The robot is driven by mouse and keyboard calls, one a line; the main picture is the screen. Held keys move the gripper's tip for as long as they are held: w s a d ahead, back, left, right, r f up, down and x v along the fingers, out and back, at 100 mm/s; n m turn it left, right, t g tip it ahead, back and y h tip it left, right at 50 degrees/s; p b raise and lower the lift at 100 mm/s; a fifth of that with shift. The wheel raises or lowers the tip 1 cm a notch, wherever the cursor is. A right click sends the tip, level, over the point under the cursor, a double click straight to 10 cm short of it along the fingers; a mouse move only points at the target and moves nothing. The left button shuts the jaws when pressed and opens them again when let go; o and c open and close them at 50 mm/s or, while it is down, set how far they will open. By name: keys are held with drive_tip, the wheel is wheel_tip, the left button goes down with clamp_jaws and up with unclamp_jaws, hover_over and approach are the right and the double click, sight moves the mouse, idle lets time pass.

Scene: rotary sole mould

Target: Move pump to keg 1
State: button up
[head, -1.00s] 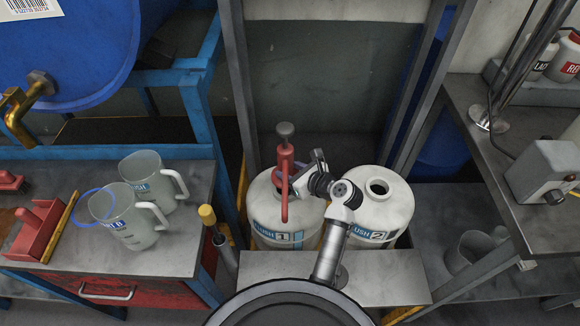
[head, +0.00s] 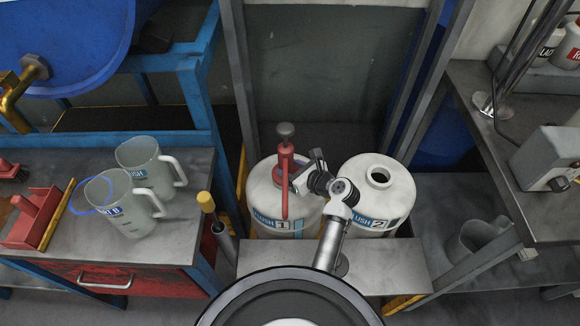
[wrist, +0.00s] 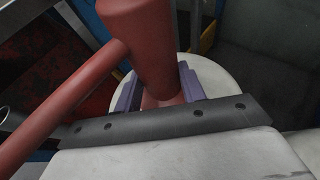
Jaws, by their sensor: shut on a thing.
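The red pump (head: 286,162) with a grey knob on top stands upright at the mouth of keg 1 (head: 266,200), the white keg labelled "1" at the left. My gripper (head: 296,182) is shut on the pump's body from the right. In the wrist view, the purple fingertips (wrist: 158,92) sit on either side of the pump's red body (wrist: 140,35), just above the white keg top. The pump's base and keg 1's opening are hidden. Keg 2 (head: 375,200), at the right, has an open, empty mouth.
A grey bench (head: 395,270) lies in front of the kegs. Grey posts (head: 240,75) stand either side of the recess. A yellow-topped rod (head: 206,202) leans left of keg 1. Two jugs (head: 145,168) stand on the left workbench; a steel table (head: 500,150) is at the right.

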drive_tip(key=o, duration=1.4)
drive_tip(key=v, duration=1.3)
drive_tip(key=shift+s+d+b, duration=0.3)
drive_tip(key=shift+b, duration=0.15)
drive_tip(key=shift+r, duration=0.1)
